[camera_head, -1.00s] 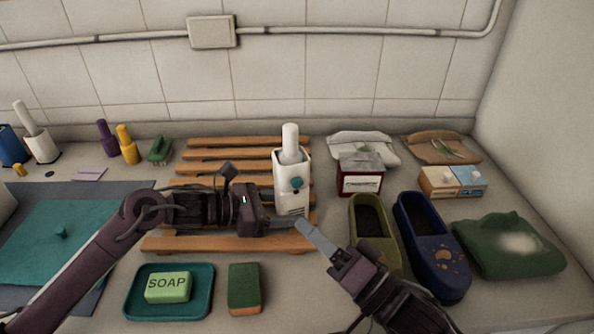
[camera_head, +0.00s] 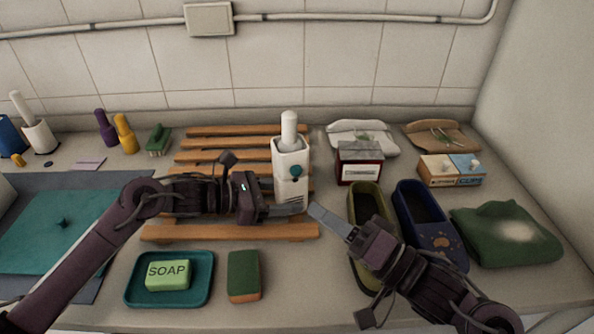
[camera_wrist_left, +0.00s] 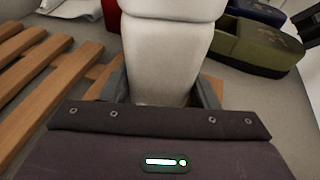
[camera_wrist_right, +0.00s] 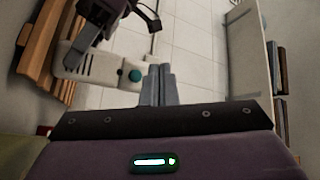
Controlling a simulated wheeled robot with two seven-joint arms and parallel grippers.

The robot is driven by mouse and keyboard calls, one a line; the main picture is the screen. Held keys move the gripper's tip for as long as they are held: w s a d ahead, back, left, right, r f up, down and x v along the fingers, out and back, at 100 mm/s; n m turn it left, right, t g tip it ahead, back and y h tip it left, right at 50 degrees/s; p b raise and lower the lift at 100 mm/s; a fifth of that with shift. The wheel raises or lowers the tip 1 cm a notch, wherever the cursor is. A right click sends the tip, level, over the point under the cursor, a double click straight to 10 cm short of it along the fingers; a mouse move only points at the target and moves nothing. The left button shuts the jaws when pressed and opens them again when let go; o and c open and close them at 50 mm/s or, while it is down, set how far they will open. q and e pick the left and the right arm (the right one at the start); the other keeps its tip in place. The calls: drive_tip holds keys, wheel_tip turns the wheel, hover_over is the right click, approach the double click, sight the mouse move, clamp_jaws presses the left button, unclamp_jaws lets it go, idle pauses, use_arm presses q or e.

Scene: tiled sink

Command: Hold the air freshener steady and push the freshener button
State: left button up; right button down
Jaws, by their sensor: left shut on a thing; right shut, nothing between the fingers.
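The air freshener (camera_head: 290,160) is a white upright body with a rounded white stick on top, standing at the right end of the wooden slatted rack. Its round teal button (camera_head: 296,172) is on the front. My left gripper (camera_head: 290,207) is shut on its lower body; the left wrist view shows the white body (camera_wrist_left: 168,50) between the two fingers. My right gripper (camera_head: 318,213) is shut and empty, to the right of and below the button, apart from it. In the right wrist view, the closed fingertips (camera_wrist_right: 158,72) are beside the teal button (camera_wrist_right: 134,76).
Green and blue slippers (camera_head: 432,225) lie to the right, partly under my right arm. A dark red box (camera_head: 358,165) stands behind them. The soap dish (camera_head: 203,290) and a sponge (camera_head: 243,276) are in front. The slatted rack (camera_head: 160,233) lies under my left arm.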

drive_tip(key=w+a, duration=0.2)
drive_tip(key=w, duration=0.4)
drive_tip(key=shift+w, duration=0.15)
idle(1.9)
drive_tip(key=shift+w+a, duration=0.1)
drive_tip(key=shift+w, duration=0.3)
drive_tip(key=shift+w+a, duration=0.1)
drive_tip(key=shift+w, duration=0.3)
idle(0.7)
drive_tip(key=shift+s+d, duration=0.25)
drive_tip(key=shift+s, duration=0.6)
drive_tip(key=s, duration=0.1)
drive_tip(key=s+d, duration=0.1)
drive_tip(key=s, duration=0.2)
drive_tip(key=shift+s+d, duration=0.25)
drive_tip(key=shift+s, duration=0.15)
